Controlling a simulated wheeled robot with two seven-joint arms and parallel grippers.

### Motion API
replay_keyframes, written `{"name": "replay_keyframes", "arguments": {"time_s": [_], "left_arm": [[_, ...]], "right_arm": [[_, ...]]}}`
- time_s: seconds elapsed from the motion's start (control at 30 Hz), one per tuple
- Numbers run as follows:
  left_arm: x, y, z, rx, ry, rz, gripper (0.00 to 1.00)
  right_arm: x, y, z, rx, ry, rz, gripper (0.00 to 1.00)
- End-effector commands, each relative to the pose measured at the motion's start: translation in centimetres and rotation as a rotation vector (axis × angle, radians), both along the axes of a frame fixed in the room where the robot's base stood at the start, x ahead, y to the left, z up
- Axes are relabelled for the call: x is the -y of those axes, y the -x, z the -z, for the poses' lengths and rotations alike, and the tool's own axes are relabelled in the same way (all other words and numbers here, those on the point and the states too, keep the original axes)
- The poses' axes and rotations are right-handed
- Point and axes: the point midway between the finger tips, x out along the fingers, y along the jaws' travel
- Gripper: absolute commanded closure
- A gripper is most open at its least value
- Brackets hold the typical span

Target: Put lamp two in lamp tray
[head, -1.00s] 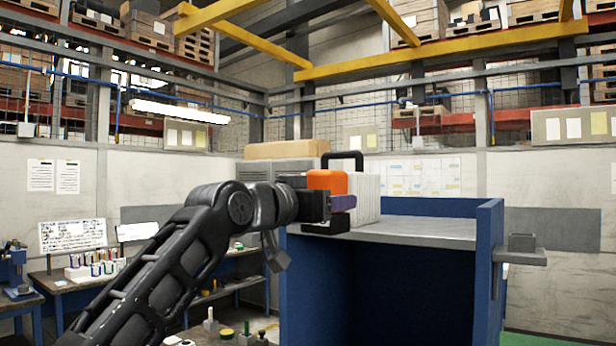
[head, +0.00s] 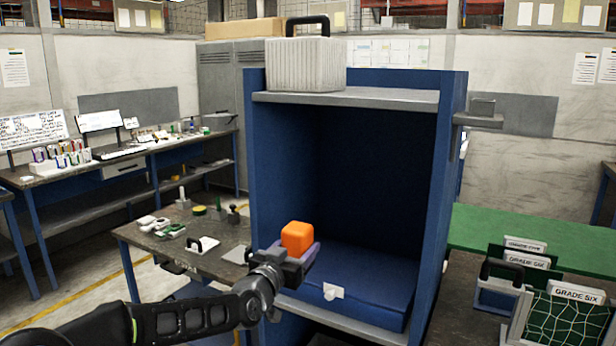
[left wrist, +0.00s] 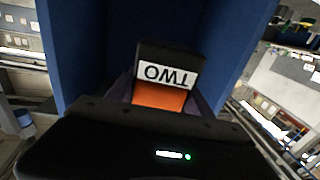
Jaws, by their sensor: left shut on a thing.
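Lamp two is an orange block (head: 297,236) with a dark part labelled TWO, which reads upside down in the left wrist view (left wrist: 168,75). My left gripper (head: 296,262) is shut on it, with a purplish finger along each side in the left wrist view. It holds the lamp in front of the lower left of the open blue cabinet (head: 440,190). Inside the cabinet bottom is a blue slab-like tray or drawer (head: 365,285) with a white knob. I cannot tell which thing is the lamp tray. My right gripper is not in view.
A white ribbed box (head: 305,64) with a black handle stands on the cabinet's grey top shelf. A grey ledge (head: 478,121) juts from its right side. A cluttered bench (head: 220,262) is left. Green-topped tables with GRADE SIX holders (head: 575,293) are right.

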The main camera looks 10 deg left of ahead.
Motion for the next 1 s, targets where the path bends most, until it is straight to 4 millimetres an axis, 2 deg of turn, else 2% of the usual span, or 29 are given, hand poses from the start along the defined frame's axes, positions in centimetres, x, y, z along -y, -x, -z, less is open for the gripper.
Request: {"name": "replay_keyframes", "arguments": {"time_s": [0.03,0.1,0.2,0.3,0.4,0.5,0.6,0.87,1.0], "left_arm": [[-0.9,1.0,3.9,-0.011,0.002,-0.024,0.93],[-2.0,2.8,8.1,-0.010,0.004,-0.063,0.93],[-3.8,6.0,13.4,-0.010,0.008,-0.127,0.93],[-5.3,9.4,17.2,-0.009,0.008,-0.187,0.93],[-6.5,12.2,19.6,-0.006,0.008,-0.237,0.93],[-7.3,14.1,20.8,-0.004,0.006,-0.272,0.93],[-7.6,14.9,21.3,-0.003,0.005,-0.288,0.93],[-7.7,15.0,21.3,-0.001,0.005,-0.291,0.93],[-7.6,15.0,21.2,-0.001,0.005,-0.290,0.93]], "right_arm": [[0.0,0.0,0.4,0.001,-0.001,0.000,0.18],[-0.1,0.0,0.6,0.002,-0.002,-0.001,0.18],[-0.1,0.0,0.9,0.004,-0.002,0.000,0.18],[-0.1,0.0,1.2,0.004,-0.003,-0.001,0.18],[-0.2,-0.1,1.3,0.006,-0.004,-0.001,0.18],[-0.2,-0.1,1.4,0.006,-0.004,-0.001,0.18],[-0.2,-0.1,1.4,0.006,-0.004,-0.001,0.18],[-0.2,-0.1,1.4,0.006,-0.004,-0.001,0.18],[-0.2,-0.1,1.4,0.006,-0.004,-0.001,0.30]]}}
